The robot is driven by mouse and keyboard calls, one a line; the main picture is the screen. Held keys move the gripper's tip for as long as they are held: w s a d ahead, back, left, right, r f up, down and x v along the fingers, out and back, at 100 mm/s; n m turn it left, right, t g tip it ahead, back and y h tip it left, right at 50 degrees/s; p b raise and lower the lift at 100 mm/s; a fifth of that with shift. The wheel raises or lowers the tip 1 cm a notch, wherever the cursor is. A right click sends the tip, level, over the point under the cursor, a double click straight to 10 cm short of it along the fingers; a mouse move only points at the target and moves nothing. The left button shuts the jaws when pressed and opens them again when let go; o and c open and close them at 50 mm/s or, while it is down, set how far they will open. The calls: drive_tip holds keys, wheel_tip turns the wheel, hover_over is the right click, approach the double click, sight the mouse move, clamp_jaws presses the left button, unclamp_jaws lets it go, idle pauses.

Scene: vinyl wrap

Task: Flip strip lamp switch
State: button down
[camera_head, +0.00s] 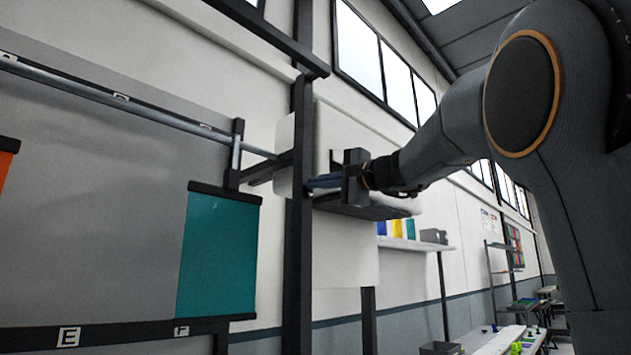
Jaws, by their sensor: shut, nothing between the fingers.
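My gripper (318,182) reaches in from the right, at a dark upright post (299,235) near the middle of the view. It is shut and holds nothing. Its fingers point left and partly overlap the white panel behind them. I cannot make out a strip lamp or its switch; either may be hidden behind the gripper and post or too small to tell.
A dark frame on the left carries a horizontal rail (120,104), a teal hanging sheet (218,255) and an orange piece (7,160). A dark ledge (375,210) lies just below my gripper. A wall shelf (415,244) and low tables (497,342) stand farther back.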

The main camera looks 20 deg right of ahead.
drive_tip(key=s+d+r+b, duration=0.1)
drive_tip(key=s+d, duration=0.2)
drive_tip(key=s, duration=0.3)
drive_tip(key=s+d+r+b, duration=0.1)
drive_tip(key=s+d+b, duration=0.1)
drive_tip(key=s, duration=0.4)
drive_tip(key=shift+d, duration=0.9)
drive_tip(key=shift+r, duration=0.1)
